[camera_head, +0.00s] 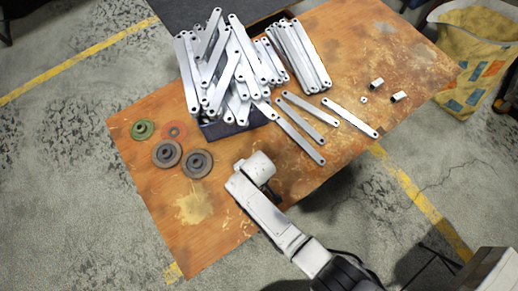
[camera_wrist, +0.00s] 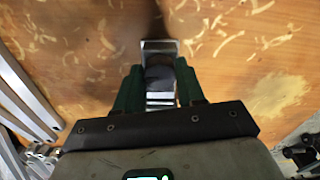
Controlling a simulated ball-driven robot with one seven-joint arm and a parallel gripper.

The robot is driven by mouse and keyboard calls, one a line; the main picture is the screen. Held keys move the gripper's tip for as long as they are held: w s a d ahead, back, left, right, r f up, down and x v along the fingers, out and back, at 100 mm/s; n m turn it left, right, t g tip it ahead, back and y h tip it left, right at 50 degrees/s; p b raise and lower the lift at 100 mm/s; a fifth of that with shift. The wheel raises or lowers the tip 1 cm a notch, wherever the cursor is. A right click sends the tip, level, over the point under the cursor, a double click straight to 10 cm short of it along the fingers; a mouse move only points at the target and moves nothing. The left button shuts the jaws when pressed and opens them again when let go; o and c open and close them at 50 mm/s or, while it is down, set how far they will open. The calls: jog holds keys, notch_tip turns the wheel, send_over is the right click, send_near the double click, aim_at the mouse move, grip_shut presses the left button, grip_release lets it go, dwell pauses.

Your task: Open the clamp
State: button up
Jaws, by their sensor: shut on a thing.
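My gripper (camera_wrist: 159,82) shows in the wrist view with its two green fingers on either side of a small metal piece (camera_wrist: 160,46). It is shut on that piece, which has bright silver ends and a dark middle. The piece is over the worn wooden tabletop; I cannot tell whether it touches the wood. In the head view my arm's end hides the gripper and the piece. I see no separate clamp on the table.
The table (camera_head: 160,225) holds a heap of galvanized bars (camera_head: 225,65) in and around a dark bin (camera_head: 235,128). Loose flat bars (camera_head: 300,138), small metal blocks (camera_head: 398,97) and several discs (camera_head: 197,163) lie around. A yellow sack (camera_head: 475,60) stands beyond the right edge.

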dwell(0.3)
jog(key=n, duration=0.4)
jog(key=shift+p, duration=0.4)
jog(key=n, duration=0.4)
jog(key=shift+r+n+p, duration=0.1)
jog(key=shift+n+p, duration=0.3)
jog(key=n, duration=0.5)
jog(key=shift+p, duration=0.35)
jog(key=n, duration=0.4)
jog(key=o, duration=1)
jog(key=shift+c, duration=0.2)
